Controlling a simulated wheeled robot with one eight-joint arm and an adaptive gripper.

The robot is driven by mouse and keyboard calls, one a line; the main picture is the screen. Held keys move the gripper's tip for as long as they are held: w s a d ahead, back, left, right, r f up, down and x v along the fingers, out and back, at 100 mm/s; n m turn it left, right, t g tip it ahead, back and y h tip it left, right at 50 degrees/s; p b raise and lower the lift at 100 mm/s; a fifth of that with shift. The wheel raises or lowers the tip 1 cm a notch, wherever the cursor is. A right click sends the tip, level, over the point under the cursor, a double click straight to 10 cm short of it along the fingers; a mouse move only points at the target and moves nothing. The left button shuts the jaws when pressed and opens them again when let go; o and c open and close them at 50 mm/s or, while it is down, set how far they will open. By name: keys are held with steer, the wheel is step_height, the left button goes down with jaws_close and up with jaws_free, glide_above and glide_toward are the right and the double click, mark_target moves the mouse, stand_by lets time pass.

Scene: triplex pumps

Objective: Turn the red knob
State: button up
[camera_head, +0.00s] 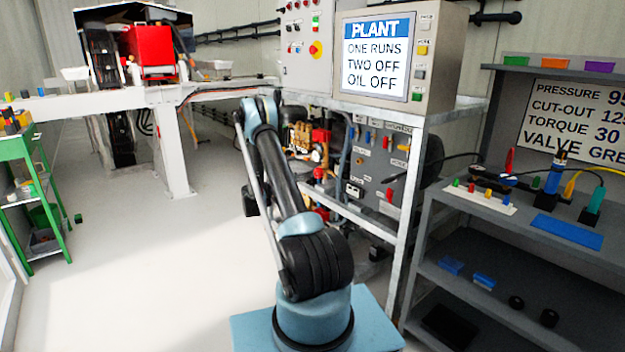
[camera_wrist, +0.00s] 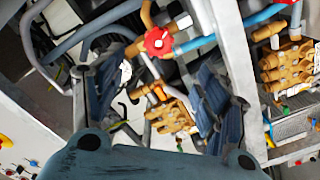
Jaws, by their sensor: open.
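A red star-shaped knob (camera_wrist: 158,41) shows in the wrist view, on a pipe fitting with brass and blue pipe beside it. My gripper (camera_wrist: 160,72) is open, with a dark finger on either side. The knob appears just beyond the fingertips, slightly above the middle of the gap, and nothing is visibly held. In the head view, red parts (camera_head: 320,136) show among the brass pump fittings to the right of my arm; I cannot tell which is this knob. My gripper cannot be made out in the head view.
Brass pump blocks (camera_wrist: 173,114) and a metal frame post (camera_wrist: 232,50) stand close around the fingers. A grey panel (camera_head: 376,165) with small switches is right of the pumps. A shelf unit (camera_head: 500,230) stands at right.

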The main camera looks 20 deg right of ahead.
mark_target(316, 174)
steer(key=w+d, duration=0.1)
steer(key=d, duration=0.3)
steer(key=w+d+m, duration=0.1)
steer(key=w+d, duration=0.1)
steer(key=d, duration=0.3)
steer(key=w+d+m, duration=0.1)
steer(key=w+d, duration=0.1)
steer(key=d, duration=0.3)
steer(key=shift+w+d, duration=0.15)
steer(key=shift+d, duration=0.05)
steer(key=c, duration=1)
